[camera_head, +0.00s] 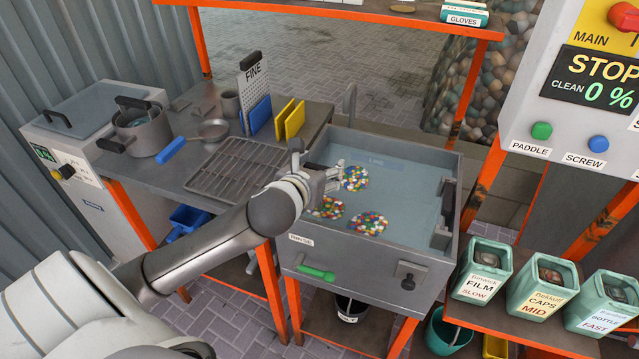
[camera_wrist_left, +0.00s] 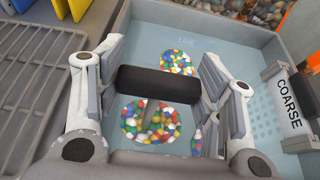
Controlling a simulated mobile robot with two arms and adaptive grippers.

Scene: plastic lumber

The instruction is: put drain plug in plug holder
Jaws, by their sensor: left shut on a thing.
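My left gripper (camera_head: 332,180) is over the left part of the grey sink (camera_head: 448,205). In the left wrist view its fingers (camera_wrist_left: 158,84) are shut on a black cylindrical grip (camera_wrist_left: 158,80), which lies crosswise between them. A grey stem shows below the grip, so this looks like the handle of the drain plug. Its lower end is hard to make out against the coloured chips. A dark grey bracket (camera_head: 408,275) on the sink's front may be the plug holder, but I cannot tell for sure. My right gripper is not in view.
Clumps of coloured chips (camera_head: 370,222) lie in the sink's water. A screen marked COARSE (camera_wrist_left: 288,102) is at the sink's right wall. A green handle (camera_head: 316,272) is on its front. A slatted rack (camera_head: 235,168) lies to the left; labelled bins (camera_head: 482,268) stand at right.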

